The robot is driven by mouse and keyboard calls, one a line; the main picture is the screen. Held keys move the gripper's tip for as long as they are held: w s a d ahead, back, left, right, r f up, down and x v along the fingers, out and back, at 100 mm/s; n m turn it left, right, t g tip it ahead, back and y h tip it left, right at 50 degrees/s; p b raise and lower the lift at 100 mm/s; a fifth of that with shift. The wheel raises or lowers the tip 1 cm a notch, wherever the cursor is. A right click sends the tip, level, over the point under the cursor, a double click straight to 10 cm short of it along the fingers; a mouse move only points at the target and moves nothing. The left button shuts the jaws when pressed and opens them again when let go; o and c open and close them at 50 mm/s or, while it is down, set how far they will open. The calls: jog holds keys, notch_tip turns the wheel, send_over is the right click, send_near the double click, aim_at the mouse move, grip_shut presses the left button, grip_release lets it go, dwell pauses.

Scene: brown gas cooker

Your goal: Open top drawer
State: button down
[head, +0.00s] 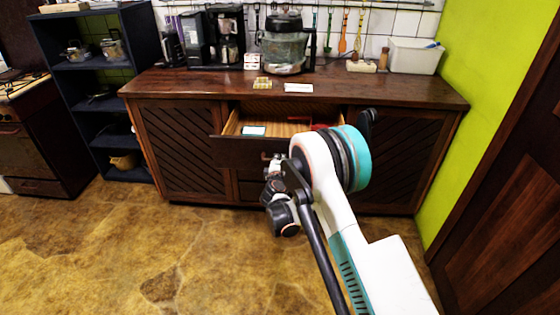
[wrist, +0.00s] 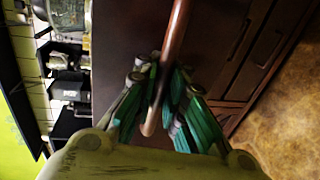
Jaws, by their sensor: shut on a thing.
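The top drawer (head: 240,152) of the dark wooden cabinet stands pulled out, with its pale inside showing. A light blue item (head: 253,130) and something red lie in it. In the wrist view the drawer front (wrist: 120,40) fills the middle. A copper-coloured bar handle (wrist: 178,30) runs down between the fingers of my gripper (wrist: 162,105), which is shut on it. In the head view my arm hides the right part of the drawer and most of the gripper.
A dark blue shelf (head: 100,80) and a cooker (head: 35,140) stand at the left. A dark door (head: 510,170) is at the right. The floor at the front left is clear.

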dwell(0.3)
jog(key=c, duration=1.7)
grip_release()
jog(key=shift+o, duration=0.2)
jog(key=v, duration=1.2)
